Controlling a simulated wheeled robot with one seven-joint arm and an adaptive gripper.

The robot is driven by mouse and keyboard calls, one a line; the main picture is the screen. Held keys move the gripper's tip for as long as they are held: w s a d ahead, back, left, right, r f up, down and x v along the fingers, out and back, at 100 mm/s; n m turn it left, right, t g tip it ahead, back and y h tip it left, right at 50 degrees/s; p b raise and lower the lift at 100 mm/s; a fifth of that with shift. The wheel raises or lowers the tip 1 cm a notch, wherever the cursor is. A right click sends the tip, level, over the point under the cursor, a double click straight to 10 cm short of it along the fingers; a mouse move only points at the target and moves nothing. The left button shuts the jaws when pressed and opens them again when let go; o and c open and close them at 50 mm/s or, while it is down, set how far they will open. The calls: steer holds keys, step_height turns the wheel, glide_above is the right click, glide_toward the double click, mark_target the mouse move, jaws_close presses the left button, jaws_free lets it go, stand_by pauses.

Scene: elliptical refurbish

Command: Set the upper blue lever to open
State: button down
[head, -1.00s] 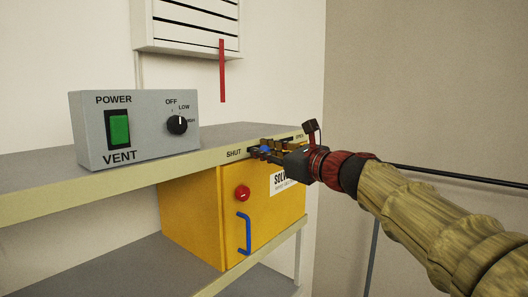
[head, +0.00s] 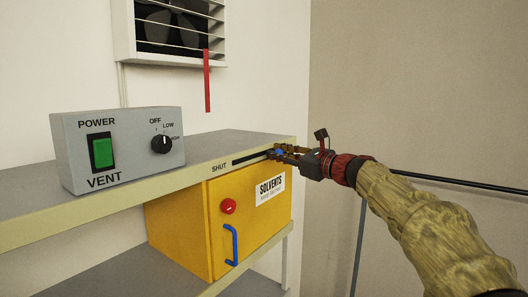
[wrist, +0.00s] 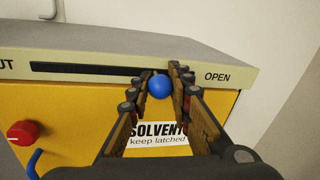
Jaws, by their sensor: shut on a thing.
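The upper blue lever ends in a round blue knob (wrist: 160,86), at the right end of a dark slot (wrist: 95,69) in the shelf's front edge. The slot runs between the words SHUT and OPEN (wrist: 217,77). My gripper (wrist: 162,80) is shut on the knob, with one finger on each side of it. In the head view the knob (head: 279,153) shows small between the fingers of my gripper (head: 281,153), near the shelf's right end. The OPEN label is hidden there behind the gripper.
A grey VENT box (head: 120,150) stands on the shelf at left. A louvred vent (head: 180,30) with a red strip (head: 207,80) is above.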

steer(key=w+d, duration=0.1)
steer(key=w+d+p, duration=0.1)
steer(key=w, duration=0.1)
steer(key=shift+w+d+r, duration=0.15)
steer(key=shift+w+d, duration=0.05)
steer(key=shift+d, duration=0.2)
steer(key=c, duration=2.1)
jaws_free()
steer(key=o, duration=0.5)
steer(key=shift+w+d, duration=0.1)
steer(key=shift+w, duration=0.05)
steer(key=v, duration=1.2)
